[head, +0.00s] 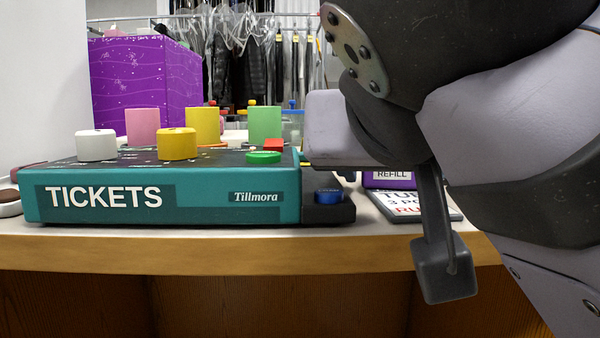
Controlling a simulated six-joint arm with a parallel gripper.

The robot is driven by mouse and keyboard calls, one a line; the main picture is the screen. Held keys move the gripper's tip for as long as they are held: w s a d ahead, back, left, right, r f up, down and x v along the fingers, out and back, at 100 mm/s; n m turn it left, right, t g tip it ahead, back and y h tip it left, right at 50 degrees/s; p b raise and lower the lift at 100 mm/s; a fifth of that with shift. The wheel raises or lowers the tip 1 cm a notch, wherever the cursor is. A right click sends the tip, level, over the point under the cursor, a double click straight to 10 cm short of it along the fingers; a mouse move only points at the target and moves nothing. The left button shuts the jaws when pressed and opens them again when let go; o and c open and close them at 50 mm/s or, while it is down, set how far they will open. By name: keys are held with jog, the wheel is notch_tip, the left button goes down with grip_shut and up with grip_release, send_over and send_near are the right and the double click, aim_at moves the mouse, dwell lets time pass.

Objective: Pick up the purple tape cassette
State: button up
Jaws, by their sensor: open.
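A purple item with a white label reading REFILL (390,180) lies on the counter just right of the teal TICKETS machine; it appears to be the purple tape cassette. Only part of it shows, as my arm covers its upper and right side. My gripper (445,268) is open. One dark finger with a blocky tip hangs in front of the counter's front edge, to the right of and nearer than the purple item. The other finger cannot be made out. Nothing is seen held.
The teal TICKETS machine (212,203), with several coloured knobs and blocks on top, fills the counter's left. A blue button (328,196) sits at its right end. A printed card (408,209) lies before the purple item. A large purple box (145,82) stands behind.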

jog(key=shift+w, duration=0.2)
jog(key=c, duration=0.8)
jog(key=shift+c, duration=0.2)
notch_tip(320, 180, up, 10)
jog(key=p, duration=0.8)
jog(key=shift+p, duration=0.35)
jog(key=shift+r, duration=0.1)
